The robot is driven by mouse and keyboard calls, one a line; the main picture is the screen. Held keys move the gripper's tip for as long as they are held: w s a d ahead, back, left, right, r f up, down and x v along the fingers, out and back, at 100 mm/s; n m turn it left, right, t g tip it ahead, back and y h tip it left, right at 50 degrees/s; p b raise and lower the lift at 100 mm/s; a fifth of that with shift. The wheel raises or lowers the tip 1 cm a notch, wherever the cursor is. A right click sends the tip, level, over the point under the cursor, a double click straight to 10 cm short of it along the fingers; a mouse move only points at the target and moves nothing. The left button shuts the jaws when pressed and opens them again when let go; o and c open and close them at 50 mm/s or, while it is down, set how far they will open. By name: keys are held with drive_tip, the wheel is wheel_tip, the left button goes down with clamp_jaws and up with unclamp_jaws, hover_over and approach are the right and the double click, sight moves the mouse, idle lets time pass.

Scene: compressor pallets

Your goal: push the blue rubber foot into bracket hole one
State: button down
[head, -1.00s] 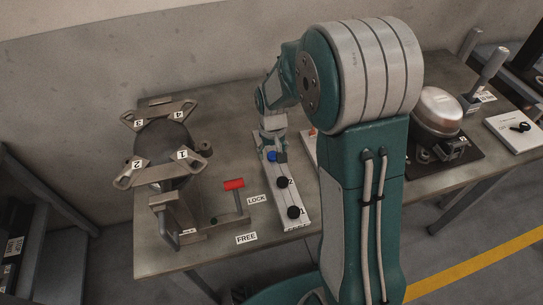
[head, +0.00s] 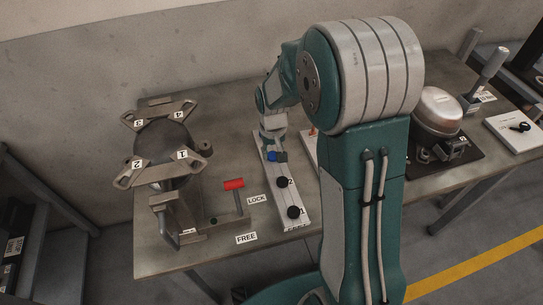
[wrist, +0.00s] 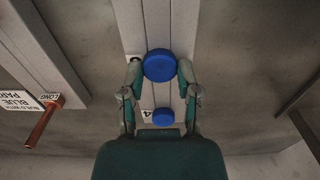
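Two blue rubber feet sit on a pale strip. The larger-looking blue foot (wrist: 160,65) is between my gripper's fingertips (wrist: 160,72) in the wrist view, one fingertip close on each side. Whether they press on it I cannot tell. The other blue foot (wrist: 163,117) is nearer my palm, by a label 4. In the head view my gripper (head: 276,155) is low over the far part of the strip, with blue (head: 272,156) showing at its fingers. The bracket plate marked 1 (head: 195,160) is on the compressor at left. Its hole is hard to make out.
The strip (head: 270,184) also carries black feet (head: 282,182) at 2 and 1. A red-handled lever (head: 234,184) stands between the compressor (head: 170,200) and strip, near LOCK and FREE labels. A dark mat with a dome-topped unit (head: 437,108) is at right.

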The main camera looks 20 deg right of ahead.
sight(273, 154)
idle(0.3)
drive_tip(key=shift+r, duration=2.9)
drive_tip(key=s+a+r+n, duration=0.3)
drive_tip(key=s+a+r, duration=0.2)
drive_tip(key=a+r, duration=0.4)
drive_tip(key=s+a+r+n, duration=0.3)
drive_tip(key=s+a+r, duration=0.2)
drive_tip(key=a+r, duration=0.5)
drive_tip(key=shift+s+r, duration=0.35)
drive_tip(key=shift+r, duration=0.35)
drive_tip(key=shift+f, duration=0.1)
drive_tip(key=shift+f, duration=2.8)
